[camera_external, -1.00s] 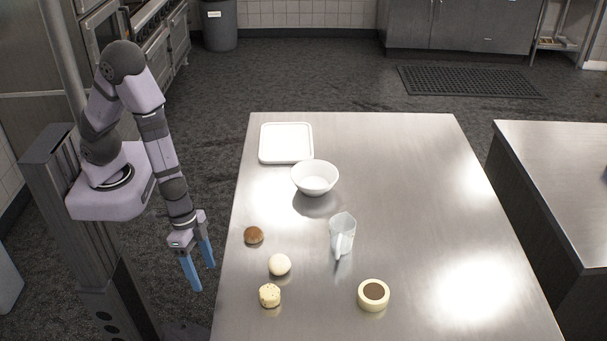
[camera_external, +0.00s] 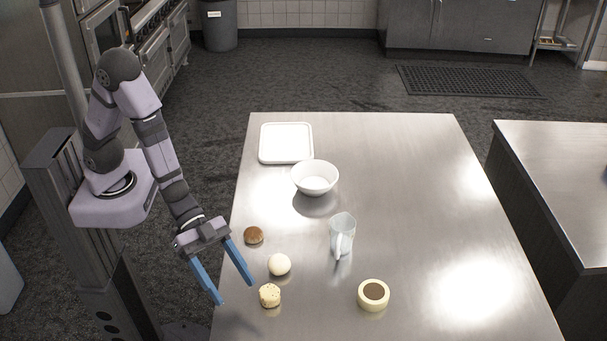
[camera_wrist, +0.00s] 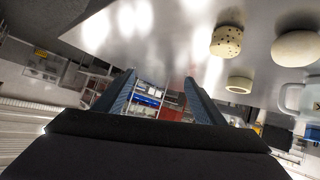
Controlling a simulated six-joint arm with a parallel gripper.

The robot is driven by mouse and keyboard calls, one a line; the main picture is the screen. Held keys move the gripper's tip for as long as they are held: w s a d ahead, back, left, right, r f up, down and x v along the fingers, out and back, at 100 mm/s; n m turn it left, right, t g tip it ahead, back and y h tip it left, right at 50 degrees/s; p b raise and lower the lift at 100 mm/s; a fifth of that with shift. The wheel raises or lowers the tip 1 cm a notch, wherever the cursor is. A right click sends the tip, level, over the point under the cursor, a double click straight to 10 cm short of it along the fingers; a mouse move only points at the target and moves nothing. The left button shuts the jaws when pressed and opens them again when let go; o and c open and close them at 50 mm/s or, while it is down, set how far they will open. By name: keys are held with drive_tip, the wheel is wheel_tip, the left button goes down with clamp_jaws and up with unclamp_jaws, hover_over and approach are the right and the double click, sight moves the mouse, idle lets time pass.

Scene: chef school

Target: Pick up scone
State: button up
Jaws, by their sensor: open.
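The scone (camera_external: 269,295) is a small pale round with dark specks, near the table's front left. It also shows at the top of the wrist view (camera_wrist: 227,41), right of centre. My gripper (camera_external: 236,291) is open and empty, with its blue fingers spread, at the table's left edge. It is left of the scone and apart from it. In the wrist view the space between my fingers (camera_wrist: 160,88) is empty of any table object.
A white ball-like bun (camera_external: 279,264) lies just behind the scone, and a brown bun (camera_external: 253,235) farther back. A cream round dish with dark filling (camera_external: 373,295), a clear jug (camera_external: 342,234), a white bowl (camera_external: 315,178) and a white tray (camera_external: 286,143) stand on the steel table (camera_external: 420,200). Its right side is clear.

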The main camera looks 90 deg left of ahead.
sight(270, 295)
drive_tip(key=a+f+n+t+y, duration=0.1)
drive_tip(key=a+f, duration=0.1)
drive_tip(key=f, duration=0.1)
drive_tip(key=w+a+f+n+t+y, duration=0.1)
drive_tip(key=a+f+t, duration=0.1)
drive_tip(key=a, duration=0.1)
drive_tip(key=w+a+f+n+t+y, duration=0.1)
drive_tip(key=a+f+t+y, duration=0.1)
drive_tip(key=f, duration=0.1)
drive_tip(key=shift+a+f, duration=0.25)
drive_tip(key=shift+f, duration=0.1)
drive_tip(key=shift+w+d+f+b, duration=0.2)
drive_tip(key=shift+w+f+b, duration=0.2)
drive_tip(key=shift+b, duration=0.3)
drive_tip(key=shift+w+d+b, duration=0.15)
drive_tip(key=shift+w+b, duration=0.35)
drive_tip(key=shift+b, duration=0.05)
drive_tip(key=shift+w, duration=0.1)
drive_tip(key=shift+w+d+f+p, duration=0.1)
drive_tip(key=shift+w+d+p, duration=0.2)
drive_tip(key=shift+w+p, duration=0.35)
drive_tip(key=shift+p+x, duration=0.85)
drive_tip(key=shift+x, duration=1)
drive_tip(key=shift+s+d+f, duration=0.1)
